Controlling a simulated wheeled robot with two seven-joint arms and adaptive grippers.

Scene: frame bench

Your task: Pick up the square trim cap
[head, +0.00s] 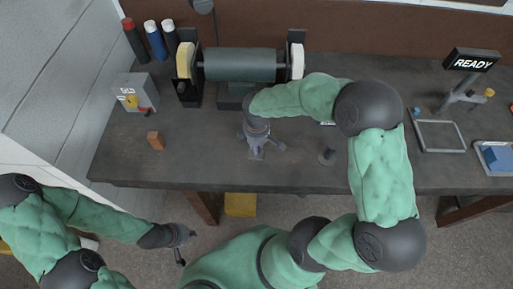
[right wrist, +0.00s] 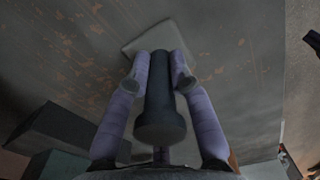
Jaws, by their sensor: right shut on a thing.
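The square trim cap has a flat grey square plate (right wrist: 138,40) and a dark round stem (right wrist: 160,95) in the right wrist view. My right gripper (head: 258,148) is over the middle of the bench, and its fingers (right wrist: 162,72) close on the stem from both sides. In the head view the gripper hides most of the cap; I cannot tell whether the plate touches the bench top. My left gripper (head: 187,246) is low at the left, in front of the bench and over the floor, with fingers apart and nothing between them.
A dark stemmed piece with a round base (head: 327,155) stands right of my right gripper. A grinder-like machine (head: 240,65) is behind.

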